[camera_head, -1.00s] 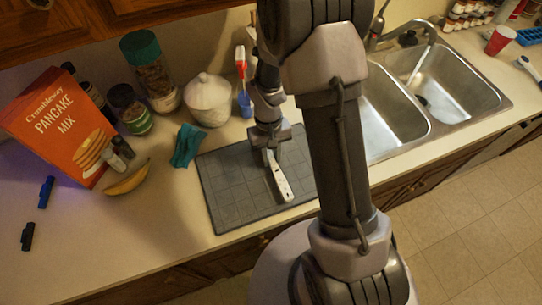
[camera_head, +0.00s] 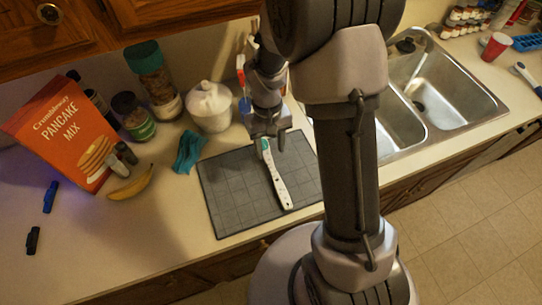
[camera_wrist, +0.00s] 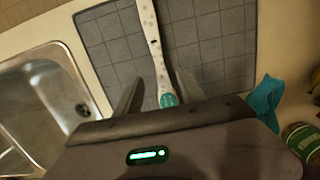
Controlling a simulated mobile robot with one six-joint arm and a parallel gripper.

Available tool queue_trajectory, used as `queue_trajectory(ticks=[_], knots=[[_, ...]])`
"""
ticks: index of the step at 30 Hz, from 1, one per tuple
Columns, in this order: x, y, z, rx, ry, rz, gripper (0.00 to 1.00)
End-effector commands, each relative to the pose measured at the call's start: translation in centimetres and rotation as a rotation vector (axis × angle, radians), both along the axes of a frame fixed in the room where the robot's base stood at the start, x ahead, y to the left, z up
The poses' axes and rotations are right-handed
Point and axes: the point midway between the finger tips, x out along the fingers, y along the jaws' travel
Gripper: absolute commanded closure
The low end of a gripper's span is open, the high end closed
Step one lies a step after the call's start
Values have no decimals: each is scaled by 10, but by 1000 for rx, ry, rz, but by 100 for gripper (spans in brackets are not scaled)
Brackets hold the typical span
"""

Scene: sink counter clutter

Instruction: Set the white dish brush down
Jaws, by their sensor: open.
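The white dish brush (camera_head: 281,186) lies on the grey mat (camera_head: 228,205), its long speckled handle pointing toward the counter's front edge. Its green end lies under my gripper (camera_head: 267,142). In the wrist view the brush (camera_wrist: 153,45) runs between my two open fingers (camera_wrist: 159,78), with a gap on each side. The green round end (camera_wrist: 168,100) shows close to the gripper body. My gripper is open and appears a little above the brush, not holding it.
A teal cloth (camera_head: 189,150), a white lidded jar (camera_head: 210,106) and a banana (camera_head: 131,184) are left of the mat. The pancake mix box (camera_head: 62,130) and spice jars stand farther left. A double sink (camera_head: 450,90) is at right.

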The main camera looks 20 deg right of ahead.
Motion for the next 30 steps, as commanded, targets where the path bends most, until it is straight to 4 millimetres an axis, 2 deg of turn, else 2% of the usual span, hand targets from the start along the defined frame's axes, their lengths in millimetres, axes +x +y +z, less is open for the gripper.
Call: queue_trajectory(ticks=[1, 3, 8, 11, 14, 15, 18, 21, 24, 30], knots=[[2, 0, 16, -1, -4, 0, 53], [3, 0, 30, 0, -2, 0, 53], [5, 1, 52, 0, -8, -4, 53], [-3, 8, 93, 11, -80, -46, 53], [-32, 23, 160, 46, -218, -134, 53], [-48, 30, 183, 67, -277, -173, 53], [-91, 45, 225, 130, -407, -258, 53], [-126, 56, 245, 189, -504, -318, 53], [-146, 63, 251, 230, -560, -353, 53], [-153, 65, 253, 248, -581, -369, 53]])
